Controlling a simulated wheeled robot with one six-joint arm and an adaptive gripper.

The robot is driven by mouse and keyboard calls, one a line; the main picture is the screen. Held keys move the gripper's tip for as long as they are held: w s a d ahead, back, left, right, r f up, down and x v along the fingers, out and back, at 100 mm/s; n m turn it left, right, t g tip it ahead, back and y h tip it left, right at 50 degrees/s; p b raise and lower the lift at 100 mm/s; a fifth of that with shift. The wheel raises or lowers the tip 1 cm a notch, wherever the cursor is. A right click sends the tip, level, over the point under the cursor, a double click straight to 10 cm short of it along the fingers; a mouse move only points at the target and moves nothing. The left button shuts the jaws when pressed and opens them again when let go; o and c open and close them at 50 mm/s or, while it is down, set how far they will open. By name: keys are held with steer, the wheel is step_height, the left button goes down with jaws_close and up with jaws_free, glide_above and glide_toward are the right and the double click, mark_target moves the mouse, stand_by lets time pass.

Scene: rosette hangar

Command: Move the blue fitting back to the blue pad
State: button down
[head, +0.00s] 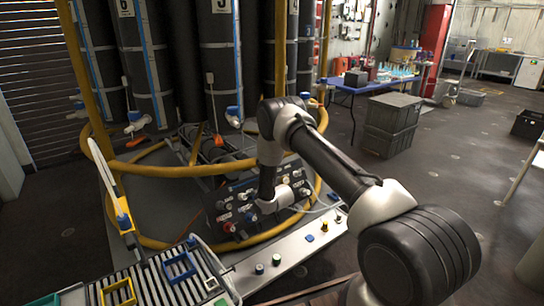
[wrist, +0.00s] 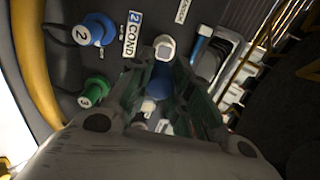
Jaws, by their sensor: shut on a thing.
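My gripper is low over the dark panel in the head view, its fingertips hidden behind my wrist. In the wrist view my gripper (wrist: 172,92) has its dark green fingers closed around a blue piece, the blue fitting (wrist: 157,84). A pale square-ended part shows just beyond the fingertips; whether it belongs to the fitting or the panel is unclear. A small flat blue patch, likely the blue pad (head: 310,238), lies on the pale ledge right of the panel and apart from my gripper.
The dark panel (head: 228,217) carries several fittings and labels. The wrist view shows a blue knob marked 2 (wrist: 95,29) and a green knob marked 3 (wrist: 94,91). A yellow hose (head: 165,170) loops around the panel.

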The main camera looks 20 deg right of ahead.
steer(key=w+d+f+m+g+h, duration=0.1)
steer(key=d+f+g+h, duration=0.1)
steer(key=d+f, duration=0.5)
steer(key=m+g+h, duration=0.1)
steer(key=m+g, duration=0.4)
steer(key=g, duration=0.4)
glide_above(310, 237)
step_height(310, 237, down, 10)
steer(key=shift+s+r, duration=0.1)
steer(key=shift+r, duration=0.05)
steer(key=shift+f, duration=2.5)
steer(key=shift+a+f, duration=0.1)
steer(key=shift+f, duration=0.4)
steer(key=c, duration=1.2)
jaws_free()
steer(key=shift+c, duration=0.2)
